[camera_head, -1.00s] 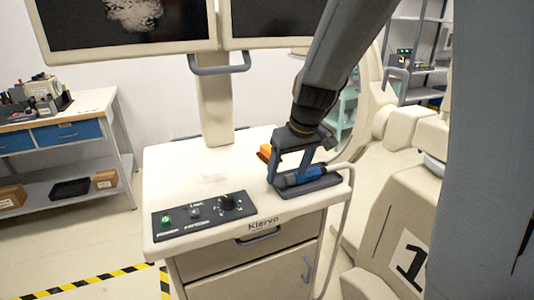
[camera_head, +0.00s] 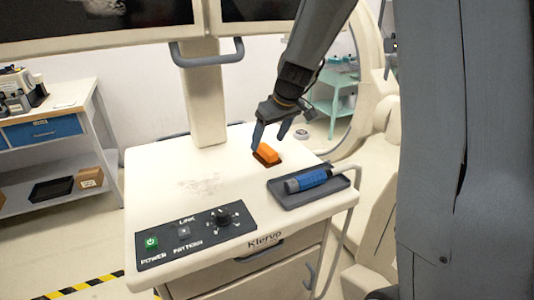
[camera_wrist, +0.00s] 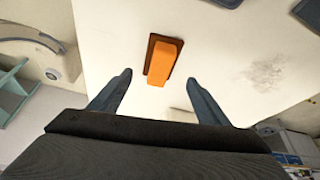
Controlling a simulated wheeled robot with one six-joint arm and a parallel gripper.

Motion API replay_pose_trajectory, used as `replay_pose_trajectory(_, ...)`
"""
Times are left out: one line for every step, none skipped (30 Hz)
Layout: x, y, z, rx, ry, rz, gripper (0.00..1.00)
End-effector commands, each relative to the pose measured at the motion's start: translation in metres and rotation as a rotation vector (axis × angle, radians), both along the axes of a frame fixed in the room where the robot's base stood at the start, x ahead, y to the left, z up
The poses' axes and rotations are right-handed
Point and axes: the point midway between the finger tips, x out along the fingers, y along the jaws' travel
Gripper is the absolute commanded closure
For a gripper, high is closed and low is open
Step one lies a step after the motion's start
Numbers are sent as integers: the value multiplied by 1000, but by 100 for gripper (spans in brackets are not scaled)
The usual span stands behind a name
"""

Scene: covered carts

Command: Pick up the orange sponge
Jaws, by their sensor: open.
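The orange sponge (camera_head: 267,153) sits on a small dark brown base or recess on the white cart top (camera_head: 165,185), toward the back right. In the wrist view the orange sponge (camera_wrist: 164,62) lies ahead of the fingertips, centred a little right of the midline between them. My gripper (camera_head: 271,145) is open and empty, its fingers pointing down just above and behind the sponge. In the wrist view my gripper (camera_wrist: 160,82) shows both fingers apart, with nothing between them. I cannot tell the exact height of the fingers over the cart.
A dark tray (camera_head: 312,190) with a blue cylindrical handpiece (camera_head: 308,179) is at the cart's right front. A control panel (camera_head: 197,235) is at the front left. A monitor post (camera_head: 205,105) rises behind. The cart's middle is bare except for a grey smudge.

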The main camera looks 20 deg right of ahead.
Motion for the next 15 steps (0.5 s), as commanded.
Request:
replay_pose_trajectory(0,0,-4,0,2,-1,30)
replay_pose_trajectory(1,0,-7,0,3,-1,30)
replay_pose_trajectory(2,0,-11,0,4,-1,30)
replay_pose_trajectory(3,0,-15,0,4,-1,30)
replay_pose_trajectory(4,0,-18,0,5,-2,30)
replay_pose_trajectory(5,0,-23,0,5,-2,30)
replay_pose_trajectory(6,0,-27,0,5,-2,30)
replay_pose_trajectory(7,0,-30,0,3,-3,30)
replay_pose_trajectory(10,1,-35,0,3,-3,30)
replay_pose_trajectory(11,2,-38,0,3,-4,30)
replay_pose_trajectory(12,2,-40,0,2,-4,30)
replay_pose_trajectory(13,2,-43,-1,1,-4,30)
replay_pose_trajectory(14,1,-45,-1,2,-5,30)
replay_pose_trajectory(14,1,-46,-1,2,-5,30)
replay_pose_trajectory(15,1,-47,0,1,-5,30)
